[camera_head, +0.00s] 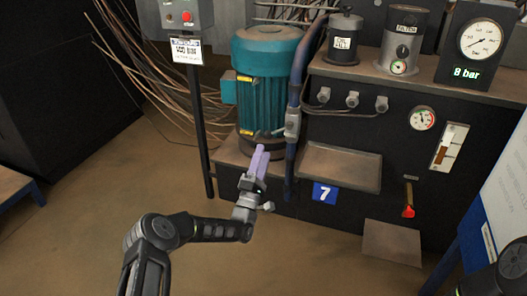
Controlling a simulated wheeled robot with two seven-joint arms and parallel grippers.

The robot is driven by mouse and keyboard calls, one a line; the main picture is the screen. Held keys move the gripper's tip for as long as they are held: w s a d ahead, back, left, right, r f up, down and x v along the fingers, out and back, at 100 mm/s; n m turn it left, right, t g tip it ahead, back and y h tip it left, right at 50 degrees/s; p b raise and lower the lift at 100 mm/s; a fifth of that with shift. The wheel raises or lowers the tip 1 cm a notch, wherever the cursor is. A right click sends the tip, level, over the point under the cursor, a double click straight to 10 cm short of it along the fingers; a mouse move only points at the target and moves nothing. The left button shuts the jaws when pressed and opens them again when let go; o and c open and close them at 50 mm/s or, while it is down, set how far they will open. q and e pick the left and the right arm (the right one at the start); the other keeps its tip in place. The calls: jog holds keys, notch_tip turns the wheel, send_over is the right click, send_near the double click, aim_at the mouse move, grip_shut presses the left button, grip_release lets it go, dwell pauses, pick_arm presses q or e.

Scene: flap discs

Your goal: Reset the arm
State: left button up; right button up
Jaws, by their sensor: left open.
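My left arm (185,230) comes in from the lower left and reaches up toward the machine. My left gripper (259,160) is open, with pale purple fingers pointing up, in front of the base of the teal motor (266,75). I see nothing held between the fingers. Whether they touch the motor base cannot be told. Part of my right arm (508,268) shows at the lower right edge; its gripper is out of view. No flap discs can be made out.
A dark machine cabinet (340,225) has an empty-looking tray (340,167), a blue 7 sign (324,193), a red-handled lever (408,205) and gauges (481,40). A control box (187,16) stands on a post. Cables hang behind. The floor (90,230) at left is clear.

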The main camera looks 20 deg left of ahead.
pick_arm(q)
jog(key=s+d+f+m+g+h, duration=0.25)
jog(key=d+f+m+g, duration=0.3)
jog(key=d+f, duration=0.4)
jog(key=s+d+f+m+g+h+p, duration=0.1)
jog(key=s+d+f+m+g, duration=0.45)
jog(key=s+f, duration=0.55)
jog(key=s+f+m+g+y, duration=0.1)
jog(key=s+f+m+g, duration=0.4)
jog(key=s, duration=1.1)
jog(key=s+f+g, duration=0.3)
jog(key=s+g, duration=0.4)
jog(key=s, duration=0.9)
jog(key=s+r+p, duration=0.1)
jog(key=r+p, duration=1.8)
jog(key=s+d+r+m+g+p, duration=0.1)
jog(key=s+r+p, duration=0.1)
jog(key=r+p, duration=1.7)
jog(key=shift+s+d+p, duration=0.15)
jog(key=shift+s+p, duration=0.15)
jog(key=shift+p, duration=0.05)
pick_arm(e)
jog(key=s+a+r, duration=0.1)
jog(key=s+r, duration=0.1)
jog(key=r, duration=1.7)
jog(key=s+a+r+g, duration=0.1)
jog(key=r, duration=1.9)
jog(key=shift+s+r+n, duration=0.3)
jog(key=shift+s, duration=0.05)
